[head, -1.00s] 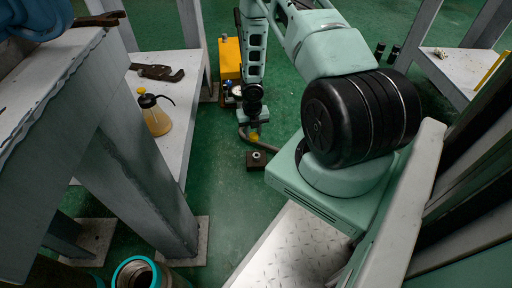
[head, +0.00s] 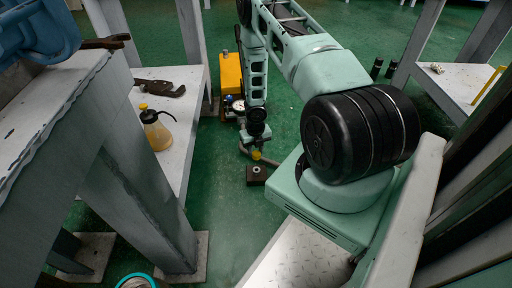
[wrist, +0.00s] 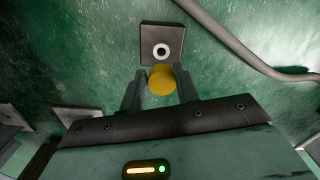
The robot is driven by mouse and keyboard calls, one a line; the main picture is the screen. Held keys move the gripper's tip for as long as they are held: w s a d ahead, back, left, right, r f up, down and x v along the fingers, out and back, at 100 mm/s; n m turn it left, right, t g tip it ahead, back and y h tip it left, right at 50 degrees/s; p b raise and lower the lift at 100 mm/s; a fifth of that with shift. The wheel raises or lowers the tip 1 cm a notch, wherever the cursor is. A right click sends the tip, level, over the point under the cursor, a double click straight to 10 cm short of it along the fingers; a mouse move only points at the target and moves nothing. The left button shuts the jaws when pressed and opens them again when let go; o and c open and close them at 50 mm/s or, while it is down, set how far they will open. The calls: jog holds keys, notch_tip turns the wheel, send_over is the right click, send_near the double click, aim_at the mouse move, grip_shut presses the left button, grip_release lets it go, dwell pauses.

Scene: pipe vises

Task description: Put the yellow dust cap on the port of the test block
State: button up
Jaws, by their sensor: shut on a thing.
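The yellow dust cap (wrist: 161,80) is held between the two fingers of my gripper (wrist: 160,87) in the wrist view. In the head view the cap (head: 256,155) is a small yellow spot at the end of my arm. The test block (wrist: 153,35) is a dark square block on the green floor. Its port (wrist: 161,50) is a pale ring with a dark hole, uncovered, just beyond the cap in the wrist view. In the head view the block (head: 256,178) lies just below the cap. The height gap between cap and port is hard to judge.
A grey hose (wrist: 235,38) runs along the floor right of the block. A yellow box with a gauge (head: 231,85) stands behind my gripper. A bench with a wrench and spray bottle (head: 156,130) is at left. Floor around the block is mostly clear.

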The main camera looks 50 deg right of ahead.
jog(key=b, duration=0.5)
send_over(255, 168)
jog(key=shift+d+f, duration=0.15)
jog(key=shift+f, duration=2.75)
jog(key=shift+s+p, duration=0.1)
jog(key=shift+p, duration=0.9)
jog(key=shift+f+b, duration=0.9)
jog(key=shift+f, duration=0.45)
jog(key=o, duration=1)
jog(key=shift+o, duration=0.2)
notch_tip(255, 168, up, 17)
jog(key=p, duration=1)
jog(key=shift+r, duration=0.2)
